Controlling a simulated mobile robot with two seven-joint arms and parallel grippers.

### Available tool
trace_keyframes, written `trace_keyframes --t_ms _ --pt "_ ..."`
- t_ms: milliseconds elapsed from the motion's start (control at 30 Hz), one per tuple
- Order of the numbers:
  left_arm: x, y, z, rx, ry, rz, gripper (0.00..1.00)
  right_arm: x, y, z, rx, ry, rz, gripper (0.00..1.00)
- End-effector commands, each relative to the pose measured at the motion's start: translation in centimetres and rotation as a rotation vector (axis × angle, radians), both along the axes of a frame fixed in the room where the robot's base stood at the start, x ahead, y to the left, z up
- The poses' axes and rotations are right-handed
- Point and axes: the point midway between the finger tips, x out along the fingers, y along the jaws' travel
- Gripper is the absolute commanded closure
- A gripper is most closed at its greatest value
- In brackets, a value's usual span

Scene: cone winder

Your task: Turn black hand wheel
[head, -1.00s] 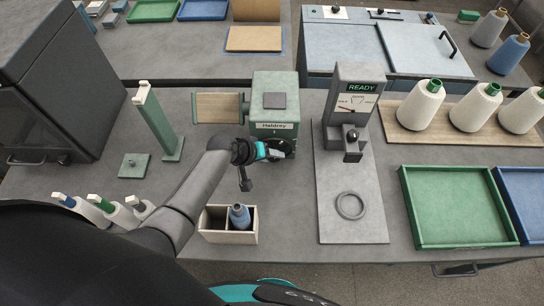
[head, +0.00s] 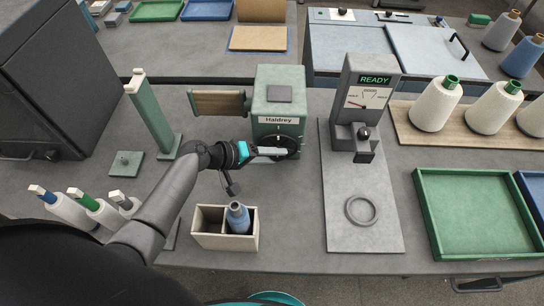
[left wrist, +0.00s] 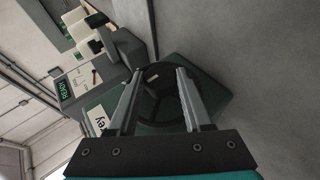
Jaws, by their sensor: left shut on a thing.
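The black hand wheel (head: 283,138) sits on the front of the green Haldrey machine (head: 278,103), below its name plate. In the head view my left gripper (head: 286,152) reaches it from the left and covers part of it. In the left wrist view the two fingers (left wrist: 158,74) lie across the dark wheel (left wrist: 152,106), one on each side of its middle, and are shut on it. The exact contact at the fingertips is hard to see. My right gripper is in neither view.
A wooden box (head: 225,241) with a blue bottle-shaped item (head: 238,218) stands just below my left forearm. A grey gauge stand (head: 362,105) reading READY is to the right of the machine. A green post (head: 152,118) stands to the left. A green tray (head: 478,248) lies at right.

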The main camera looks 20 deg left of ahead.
Motion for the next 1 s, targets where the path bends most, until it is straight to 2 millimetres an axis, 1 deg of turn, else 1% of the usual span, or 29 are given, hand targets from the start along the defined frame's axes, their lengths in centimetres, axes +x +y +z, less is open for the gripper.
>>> trace_keyframes --t_ms 300,333,567,600,867,1000 --pt "-0.08 -0.05 -0.04 -0.004 0.004 0.001 1.00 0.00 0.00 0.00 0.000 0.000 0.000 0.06" --pt "-0.08 -0.05 -0.04 -0.004 0.004 0.001 0.48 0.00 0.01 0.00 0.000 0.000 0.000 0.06" --pt "-0.06 -0.06 -0.03 -0.003 0.003 0.000 0.22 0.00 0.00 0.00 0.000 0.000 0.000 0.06" --pt "-0.06 -0.06 -0.03 -0.003 0.003 0.000 0.20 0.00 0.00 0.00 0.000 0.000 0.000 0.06" --pt "-0.13 0.04 0.05 -0.003 0.002 0.001 0.20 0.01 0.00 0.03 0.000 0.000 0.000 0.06" --pt "-0.80 0.79 0.63 -0.001 0.002 0.000 0.20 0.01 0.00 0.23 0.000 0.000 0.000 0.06"
